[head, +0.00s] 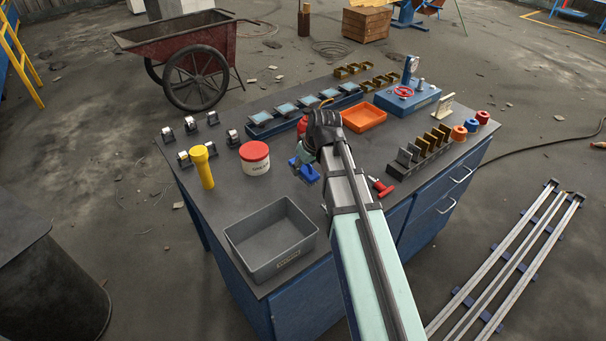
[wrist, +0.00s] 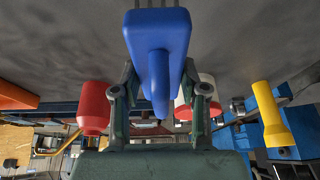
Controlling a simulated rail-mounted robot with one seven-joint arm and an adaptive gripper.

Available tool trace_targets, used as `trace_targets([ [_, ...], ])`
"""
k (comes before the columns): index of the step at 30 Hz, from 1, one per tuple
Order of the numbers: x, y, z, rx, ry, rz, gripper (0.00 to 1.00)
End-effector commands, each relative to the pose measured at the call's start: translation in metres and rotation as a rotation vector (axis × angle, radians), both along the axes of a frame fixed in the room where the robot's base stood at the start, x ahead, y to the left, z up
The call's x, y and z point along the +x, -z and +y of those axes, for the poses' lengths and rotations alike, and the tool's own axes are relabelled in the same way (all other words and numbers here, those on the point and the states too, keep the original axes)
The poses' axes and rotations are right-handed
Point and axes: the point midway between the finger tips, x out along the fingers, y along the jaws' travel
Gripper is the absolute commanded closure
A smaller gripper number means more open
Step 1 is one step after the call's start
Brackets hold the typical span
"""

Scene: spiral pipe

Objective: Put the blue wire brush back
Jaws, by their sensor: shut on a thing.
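The blue wire brush (wrist: 157,35) is in my gripper (wrist: 160,85). In the wrist view it sits between the two fingers, with its wide block toward the top edge and its narrower part toward me. In the head view the brush (head: 308,173) shows beside my gripper (head: 302,160), over the middle of the workbench (head: 215,215). My arm hides part of the gripper there. I cannot tell exactly how high the brush is above the bench top.
A grey bin (head: 272,262) stands at the front left. A red-lidded white tub (head: 255,158) and a yellow flashlight (head: 203,167) are to the left. An orange tray (head: 364,117), a slotted rack (head: 422,152) and a red-handled tool (head: 381,187) are to the right.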

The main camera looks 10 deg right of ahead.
Motion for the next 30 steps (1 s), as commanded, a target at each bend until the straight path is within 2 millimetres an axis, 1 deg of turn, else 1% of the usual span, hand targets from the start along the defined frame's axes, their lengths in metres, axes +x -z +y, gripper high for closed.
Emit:
trace_targets([
  [5,0.000,0.008,0.000,0.000,0.000,0.000,0.95],
  [13,-0.001,0.037,0.000,0.000,0.000,0.001,0.95],
  [26,0.000,0.043,0.000,0.000,0.000,0.000,0.95],
  [27,0.000,0.043,0.000,0.000,0.000,0.000,0.46],
  [28,0.000,0.042,0.000,0.000,0.000,0.000,0.36],
  [29,0.000,0.042,0.000,0.000,0.000,0.000,0.32],
  [30,0.000,0.042,0.000,0.000,0.000,0.000,0.32],
])
